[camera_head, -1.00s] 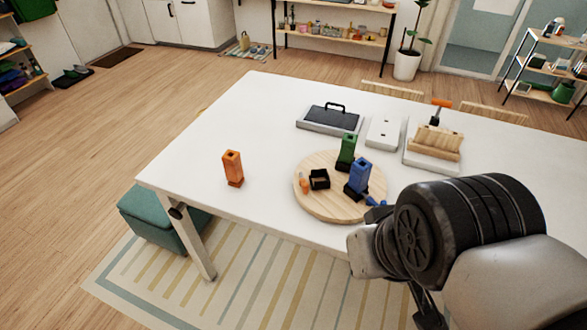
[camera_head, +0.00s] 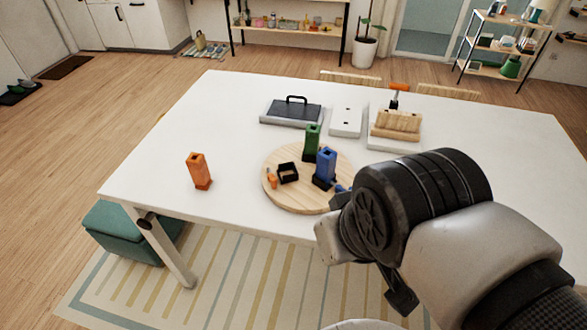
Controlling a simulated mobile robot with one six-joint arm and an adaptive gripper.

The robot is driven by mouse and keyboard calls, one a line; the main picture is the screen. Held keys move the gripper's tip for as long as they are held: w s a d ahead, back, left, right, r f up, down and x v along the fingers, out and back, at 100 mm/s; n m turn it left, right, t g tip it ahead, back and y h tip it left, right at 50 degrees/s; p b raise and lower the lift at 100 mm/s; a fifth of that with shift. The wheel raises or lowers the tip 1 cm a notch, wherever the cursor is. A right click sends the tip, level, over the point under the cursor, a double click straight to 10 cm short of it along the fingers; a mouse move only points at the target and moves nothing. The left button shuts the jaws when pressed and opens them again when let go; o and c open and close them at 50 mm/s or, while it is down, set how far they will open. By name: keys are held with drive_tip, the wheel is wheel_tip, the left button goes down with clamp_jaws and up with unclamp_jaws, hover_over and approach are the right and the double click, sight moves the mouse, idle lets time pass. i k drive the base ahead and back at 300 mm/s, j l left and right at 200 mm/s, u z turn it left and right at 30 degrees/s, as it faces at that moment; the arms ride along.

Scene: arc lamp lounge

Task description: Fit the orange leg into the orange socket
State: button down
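The orange leg (camera_head: 199,171) stands upright on the white table, left of the round wooden board (camera_head: 305,207) and apart from it. On the board is a dark, open-topped square socket (camera_head: 288,174) that looks empty. A small orange piece (camera_head: 271,181) sits beside it, so it appears to be the orange socket. A green leg (camera_head: 312,143) and a blue leg (camera_head: 326,167) stand upright on the board. My arm covers the right foreground. Only a dark part of what seems to be my gripper (camera_head: 400,292) shows below it, away from the orange leg; its fingertips are hidden.
A dark-topped case with a handle (camera_head: 291,111), a white plate (camera_head: 346,120) and a wooden block on a white base (camera_head: 397,124) lie at the back of the table (camera_head: 235,110). A teal stool (camera_head: 122,232) stands under the left end. The table's left part is mostly clear.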

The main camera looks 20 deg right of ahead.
sight(299, 191)
drive_tip(key=i+j+u, duration=0.25)
drive_tip(key=i+u, duration=0.15)
drive_tip(key=i+j+u, duration=0.15)
drive_tip(key=i+u, duration=0.7)
